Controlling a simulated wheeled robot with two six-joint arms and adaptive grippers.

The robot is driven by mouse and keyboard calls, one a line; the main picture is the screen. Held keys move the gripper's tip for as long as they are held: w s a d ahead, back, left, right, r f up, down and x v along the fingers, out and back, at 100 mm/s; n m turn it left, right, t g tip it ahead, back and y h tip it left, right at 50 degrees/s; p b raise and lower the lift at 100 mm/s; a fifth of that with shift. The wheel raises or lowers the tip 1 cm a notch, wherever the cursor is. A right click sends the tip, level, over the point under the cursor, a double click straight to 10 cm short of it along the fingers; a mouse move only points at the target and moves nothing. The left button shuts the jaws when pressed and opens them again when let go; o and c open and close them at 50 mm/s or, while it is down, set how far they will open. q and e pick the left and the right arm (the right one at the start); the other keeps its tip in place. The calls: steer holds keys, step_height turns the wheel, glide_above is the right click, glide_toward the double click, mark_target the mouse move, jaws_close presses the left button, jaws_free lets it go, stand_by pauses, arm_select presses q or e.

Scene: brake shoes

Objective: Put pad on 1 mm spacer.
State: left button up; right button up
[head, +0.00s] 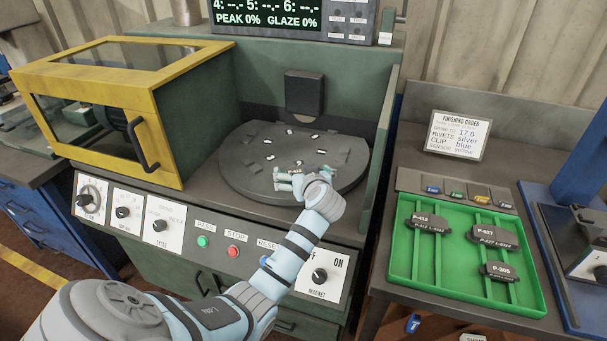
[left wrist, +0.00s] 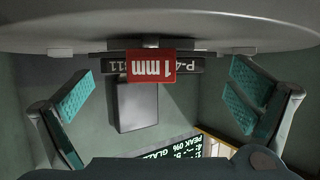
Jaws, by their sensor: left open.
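My left gripper (head: 302,173) is low over the front part of the round grey turntable (head: 235,179), its fingers spread. In the left wrist view its teal finger pads stand apart at left and right. Between them, with a gap on each side, are a red 1 mm spacer tag (left wrist: 146,67) and a dark pad (left wrist: 190,65) whose label starts with P-4. The tag covers the middle of the pad's label. Both sit against the turntable's edge in that view. I cannot tell whether the pad rests on the spacer. The gripper hides them in the head view.
A green tray (head: 399,262) at right holds dark pads, including one marked P-305 (head: 499,271). Small coloured clips (head: 454,196) lie behind it, below an order card (head: 459,136). A yellow-framed guard (head: 165,118) stands left of the turntable, a green wall right.

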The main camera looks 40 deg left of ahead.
arm_select(q)
steer(key=p+v, duration=0.1)
steer(key=v, duration=1.1)
steer(key=shift+a+r, duration=0.1)
